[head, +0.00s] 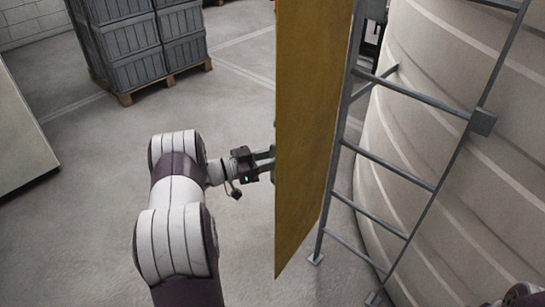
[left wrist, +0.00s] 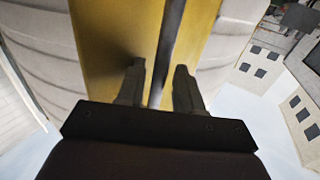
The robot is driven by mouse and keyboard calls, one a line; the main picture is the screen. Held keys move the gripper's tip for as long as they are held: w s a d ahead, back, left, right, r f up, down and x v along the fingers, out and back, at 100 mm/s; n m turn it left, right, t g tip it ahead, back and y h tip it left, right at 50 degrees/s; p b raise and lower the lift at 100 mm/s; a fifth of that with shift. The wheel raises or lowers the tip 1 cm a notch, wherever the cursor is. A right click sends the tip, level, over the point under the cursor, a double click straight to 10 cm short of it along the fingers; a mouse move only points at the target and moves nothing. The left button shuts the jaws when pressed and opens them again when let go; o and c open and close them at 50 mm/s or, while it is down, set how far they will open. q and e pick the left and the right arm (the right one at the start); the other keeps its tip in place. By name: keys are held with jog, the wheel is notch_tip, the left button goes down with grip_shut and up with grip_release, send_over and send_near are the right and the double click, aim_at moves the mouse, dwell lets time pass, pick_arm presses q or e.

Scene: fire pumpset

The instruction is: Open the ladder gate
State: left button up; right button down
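The ladder gate is a tall yellow panel (head: 312,120) standing in front of the left side of a grey ladder (head: 405,155). My left gripper (head: 266,162) reaches the gate's left edge in the head view, and the panel hides its fingertips. In the left wrist view, the two fingers of the left gripper (left wrist: 159,85) are apart and point at the yellow panel (left wrist: 105,45). A narrow grey strip runs between them; I cannot tell whether they touch anything.
A large ribbed pale tank (head: 450,110) stands behind the ladder. Stacked grey crates (head: 145,40) sit on a wooden pallet (head: 165,82) at the back left. A pale slanted panel (head: 20,145) is at the far left. The floor between is clear.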

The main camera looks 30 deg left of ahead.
pick_arm(q)
jog(key=b+v, duration=0.2)
jog(key=v, duration=1)
jog(key=shift+s+a, duration=0.25)
